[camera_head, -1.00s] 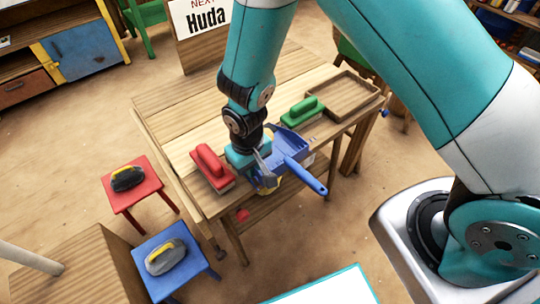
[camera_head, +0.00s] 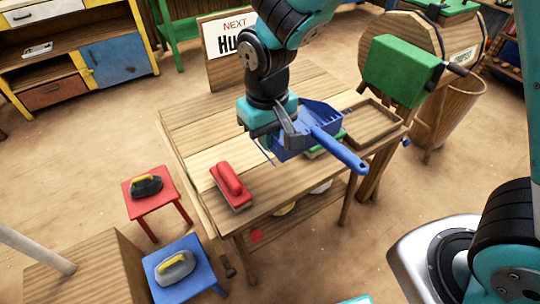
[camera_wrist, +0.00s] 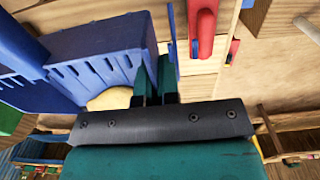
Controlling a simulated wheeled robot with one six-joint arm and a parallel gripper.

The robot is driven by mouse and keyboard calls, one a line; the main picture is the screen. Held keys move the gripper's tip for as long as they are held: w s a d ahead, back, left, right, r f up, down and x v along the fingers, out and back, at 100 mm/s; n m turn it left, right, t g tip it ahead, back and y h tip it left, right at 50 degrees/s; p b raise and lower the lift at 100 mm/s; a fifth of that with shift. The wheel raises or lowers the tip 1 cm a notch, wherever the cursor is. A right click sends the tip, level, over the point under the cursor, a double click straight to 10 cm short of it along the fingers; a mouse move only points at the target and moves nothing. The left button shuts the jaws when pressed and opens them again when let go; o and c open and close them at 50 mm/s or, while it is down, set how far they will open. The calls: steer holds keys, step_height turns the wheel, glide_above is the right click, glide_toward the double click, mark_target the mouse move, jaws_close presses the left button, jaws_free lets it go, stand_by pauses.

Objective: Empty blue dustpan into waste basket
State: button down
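The blue dustpan (camera_head: 318,116) is in the air above the wooden table, its long blue handle (camera_head: 345,153) pointing to the lower right. In the wrist view the ribbed blue pan (camera_wrist: 105,45) fills the upper left, beside my close-set fingers (camera_wrist: 155,82). I cannot tell what lies in the pan. A tan tapered basket (camera_head: 448,112), probably the waste basket, stands on the floor at the right, partly behind a green box.
The wooden table (camera_head: 190,124) carries a red-handled brush (camera_head: 232,186) and a wooden tray (camera_head: 370,124). A red stool (camera_head: 152,197) and a blue stool (camera_head: 178,268) hold yellow-handled brushes.

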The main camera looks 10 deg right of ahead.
steer(key=shift+r, duration=1.2)
